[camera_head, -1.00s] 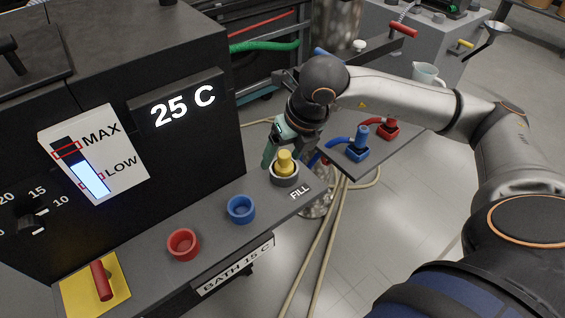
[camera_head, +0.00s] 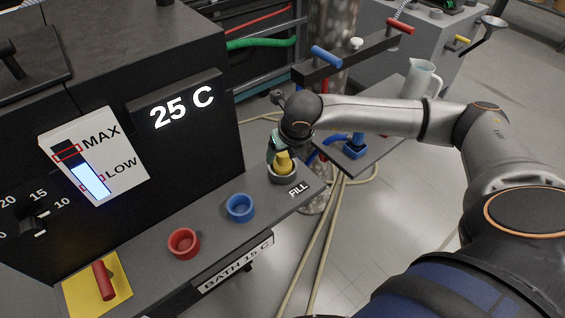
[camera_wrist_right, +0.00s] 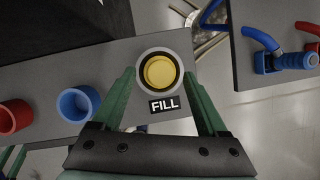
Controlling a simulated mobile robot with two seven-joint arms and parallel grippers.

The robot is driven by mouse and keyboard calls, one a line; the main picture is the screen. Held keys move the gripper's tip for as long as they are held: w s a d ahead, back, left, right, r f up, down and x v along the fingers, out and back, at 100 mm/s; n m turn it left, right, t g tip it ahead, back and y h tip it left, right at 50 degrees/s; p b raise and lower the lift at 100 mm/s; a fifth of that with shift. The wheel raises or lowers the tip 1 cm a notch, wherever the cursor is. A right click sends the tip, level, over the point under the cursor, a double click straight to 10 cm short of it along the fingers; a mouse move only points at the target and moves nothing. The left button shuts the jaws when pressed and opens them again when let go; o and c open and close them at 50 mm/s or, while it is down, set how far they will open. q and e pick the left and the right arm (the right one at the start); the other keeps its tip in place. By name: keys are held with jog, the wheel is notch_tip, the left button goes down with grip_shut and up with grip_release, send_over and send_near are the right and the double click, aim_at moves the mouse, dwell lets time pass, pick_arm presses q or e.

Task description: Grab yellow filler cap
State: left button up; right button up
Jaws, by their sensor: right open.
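The yellow filler cap (camera_head: 283,160) sits in the grey ring of the FILL port, near the right end of the bath's front shelf. My right gripper (camera_head: 274,153) is at the cap, with its wrist above and behind it and a teal finger beside it. In the right wrist view, the cap (camera_wrist_right: 160,72) lies between the tips of the two open green fingers (camera_wrist_right: 158,76), one on each side. I see a gap on both sides, so nothing is gripped. Teal-green strips at the wrist view's lower left edge may be my left gripper; I cannot tell its state.
A blue port ring (camera_head: 240,208) and a red one (camera_head: 184,243) stand left along the shelf. A red handle (camera_head: 103,281) is on a yellow plate. Right of the shelf, a blue hose fitting (camera_head: 355,147) and a clear jug (camera_head: 421,80) stand on a side plate.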

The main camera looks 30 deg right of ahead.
jog(key=shift+w+d+f, duration=0.1)
jog(key=shift+w+f, duration=0.15)
jog(key=shift+f, duration=0.45)
jog(key=shift+c, duration=0.4)
grip_shut()
